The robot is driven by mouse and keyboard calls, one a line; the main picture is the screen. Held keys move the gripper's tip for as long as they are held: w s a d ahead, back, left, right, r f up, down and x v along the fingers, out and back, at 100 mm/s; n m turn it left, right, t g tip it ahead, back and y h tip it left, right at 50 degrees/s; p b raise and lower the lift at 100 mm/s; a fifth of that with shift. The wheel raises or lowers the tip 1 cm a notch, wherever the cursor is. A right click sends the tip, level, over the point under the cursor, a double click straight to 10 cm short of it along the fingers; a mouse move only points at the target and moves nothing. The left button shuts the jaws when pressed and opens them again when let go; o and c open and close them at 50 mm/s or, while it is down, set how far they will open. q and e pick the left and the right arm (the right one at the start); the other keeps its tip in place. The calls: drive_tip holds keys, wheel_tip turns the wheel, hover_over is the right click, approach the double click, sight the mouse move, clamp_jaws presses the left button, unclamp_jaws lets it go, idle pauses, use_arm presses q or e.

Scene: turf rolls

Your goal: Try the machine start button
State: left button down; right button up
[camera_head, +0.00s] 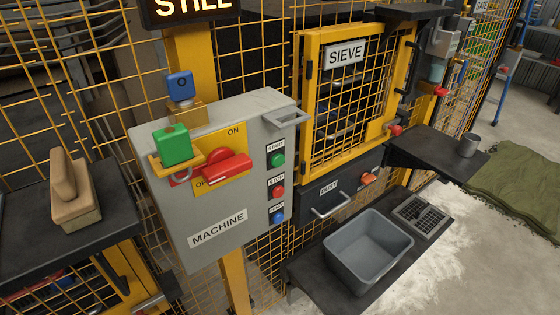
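A grey control box (212,262) marked MACHINE stands on a yellow post. A green block, perhaps a padlock (172,146), sits by a yellow bracket left of the handle and partly hides the plate. A lit sign (193,8) above reads STILL. Neither of my grippers shows.
A yellow mesh door (311,100) labelled SIEVE stands right of the box, above a DUST drawer (338,190). A grey bin (368,250) sits on a low dark shelf. A brush (72,190) rests on the left ledge. A blue block (179,87) stands behind the box top.

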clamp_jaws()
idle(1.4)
